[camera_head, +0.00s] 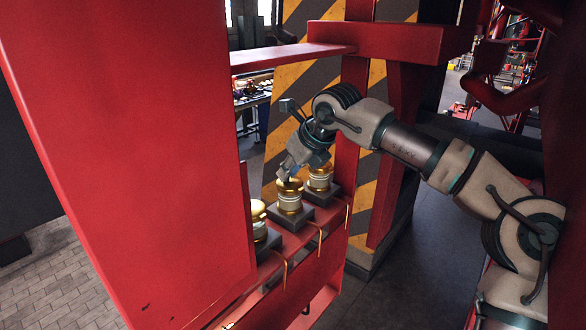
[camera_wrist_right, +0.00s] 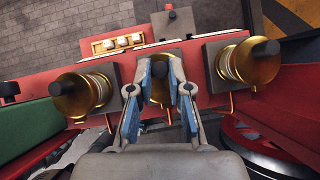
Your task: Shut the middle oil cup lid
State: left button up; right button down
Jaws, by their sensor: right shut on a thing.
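Three brass oil cups stand in a row on a red ledge. The middle oil cup (camera_head: 290,198) is upright on a dark square block, with a gold top and a pale band. My right gripper (camera_head: 289,168) is at its top. In the right wrist view my right gripper (camera_wrist_right: 162,80) has its blue-padded fingers on both sides of the middle cup's dark-knobbed gold lid (camera_wrist_right: 159,89), shut on it. The fingers partly hide the lid, and I cannot tell whether it is fully closed. My left gripper is not in view.
The neighbouring cups (camera_wrist_right: 82,96) and (camera_wrist_right: 238,64) stand close on either side. A large red panel (camera_head: 130,140) fills the left and partly hides the nearest cup. A red post and beam (camera_head: 395,42) stand beside my right arm. Thin copper pipes hang off the ledge.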

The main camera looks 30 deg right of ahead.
aim_at(300, 189)
jog(key=shift+w+f+g, duration=0.15)
jog(key=shift+g, duration=0.25)
jog(key=c, duration=1.1)
grip_release()
jog(key=shift+w+f, duration=0.1)
jog(key=shift+w, duration=0.1)
jog(key=v, duration=0.7)
